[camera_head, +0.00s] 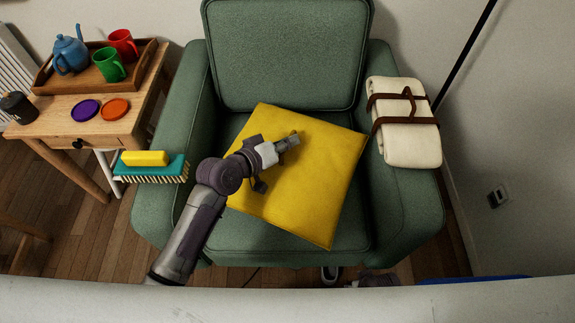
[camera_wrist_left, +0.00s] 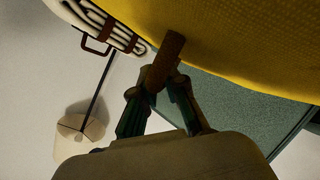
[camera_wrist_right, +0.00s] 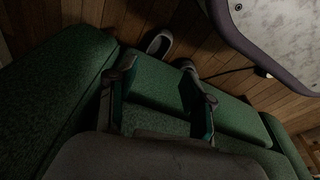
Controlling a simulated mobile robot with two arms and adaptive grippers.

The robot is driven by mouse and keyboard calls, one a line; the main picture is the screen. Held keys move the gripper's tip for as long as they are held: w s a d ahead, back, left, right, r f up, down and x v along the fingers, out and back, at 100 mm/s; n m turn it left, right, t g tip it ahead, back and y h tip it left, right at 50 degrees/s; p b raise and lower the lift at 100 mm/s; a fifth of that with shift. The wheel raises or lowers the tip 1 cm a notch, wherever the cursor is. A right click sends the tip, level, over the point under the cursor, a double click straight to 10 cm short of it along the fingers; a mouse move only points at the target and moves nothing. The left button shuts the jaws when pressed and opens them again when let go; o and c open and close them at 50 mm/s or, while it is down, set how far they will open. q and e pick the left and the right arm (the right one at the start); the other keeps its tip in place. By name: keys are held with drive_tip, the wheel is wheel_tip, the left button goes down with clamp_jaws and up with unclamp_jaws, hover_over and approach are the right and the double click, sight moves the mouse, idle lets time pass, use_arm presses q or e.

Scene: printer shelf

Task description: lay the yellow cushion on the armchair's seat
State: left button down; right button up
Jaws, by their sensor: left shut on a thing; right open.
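The yellow cushion (camera_head: 305,195) is over the green armchair's seat (camera_head: 235,128), turned at an angle to it; I cannot tell whether it rests fully on it. My left gripper (camera_head: 290,142) is above the cushion's middle. In the left wrist view, my left gripper (camera_wrist_left: 160,85) is shut on a short brownish tab (camera_wrist_left: 166,58) that meets the yellow cushion (camera_wrist_left: 230,35). In the right wrist view, my right gripper (camera_wrist_right: 160,95) is open and empty in front of the green armchair (camera_wrist_right: 165,85). Only a bit of that arm shows low in the head view.
A folded cream blanket (camera_head: 410,140) with brown straps lies on the armchair's right arm. A tray (camera_head: 140,70) with a teapot and mugs stands there. Shoes (camera_wrist_right: 158,42) lie on the floor.

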sight(287, 154)
use_arm(q)
wheel_tip(287, 154, down, 5)
drive_tip(key=shift+s+r+b, duration=0.1)
drive_tip(key=shift+b, duration=0.6)
wheel_tip(287, 154, down, 3)
drive_tip(key=shift+b, duration=0.55)
use_arm(e)
wheel_tip(287, 154, up, 10)
drive_tip(key=w, duration=0.2)
drive_tip(key=shift+w+t, duration=0.15)
drive_tip(key=shift+t, duration=0.15)
drive_tip(key=shift+a+r, duration=0.1)
use_arm(q)
drive_tip(key=shift+f, duration=0.25)
drive_tip(key=c, duration=1.2)
unclamp_jaws()
use_arm(e)
drive_tip(key=shift+r, duration=0.3)
